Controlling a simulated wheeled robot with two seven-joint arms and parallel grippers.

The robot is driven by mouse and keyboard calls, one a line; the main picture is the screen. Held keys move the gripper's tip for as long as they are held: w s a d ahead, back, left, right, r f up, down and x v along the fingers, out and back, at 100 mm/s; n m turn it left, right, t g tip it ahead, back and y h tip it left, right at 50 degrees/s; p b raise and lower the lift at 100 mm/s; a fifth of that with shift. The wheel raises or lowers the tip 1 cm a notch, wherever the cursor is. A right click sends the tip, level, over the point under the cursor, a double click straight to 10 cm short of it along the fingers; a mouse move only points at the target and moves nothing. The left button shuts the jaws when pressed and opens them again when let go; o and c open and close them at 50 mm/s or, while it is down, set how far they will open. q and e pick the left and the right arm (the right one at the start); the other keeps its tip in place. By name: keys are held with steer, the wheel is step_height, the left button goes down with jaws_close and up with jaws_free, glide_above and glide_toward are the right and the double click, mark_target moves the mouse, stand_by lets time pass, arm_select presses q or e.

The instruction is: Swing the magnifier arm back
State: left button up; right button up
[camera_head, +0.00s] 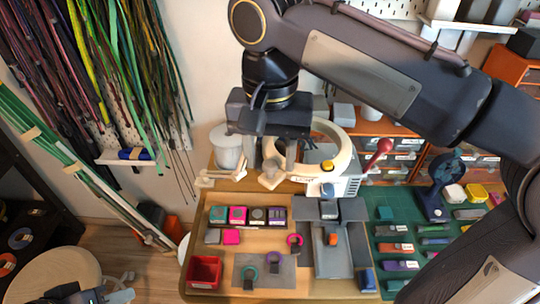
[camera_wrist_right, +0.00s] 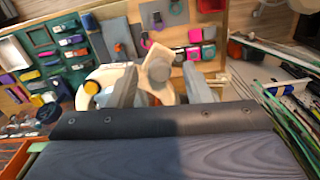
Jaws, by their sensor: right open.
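The magnifier (camera_head: 340,150) is a cream ring on a jointed arm. It stands over the back of the wooden workbench, with a yellow knob on its front. My right gripper (camera_head: 270,162) points down over this left side and is open.
The workbench (camera_head: 220,262) holds a row of coloured blocks (camera_head: 247,215), a red bin (camera_head: 204,271) and a grey fixture (camera_head: 330,245). A white canister (camera_head: 226,146) stands behind, close to my right gripper. A dark red ball-ended handle (camera_head: 379,152) stands right of the ring. Cords hang at left.

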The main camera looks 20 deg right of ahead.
steer(key=shift+f, duration=0.3)
steer(key=shift+c, duration=0.2)
jaws_close()
steer(key=shift+w+r, duration=0.1)
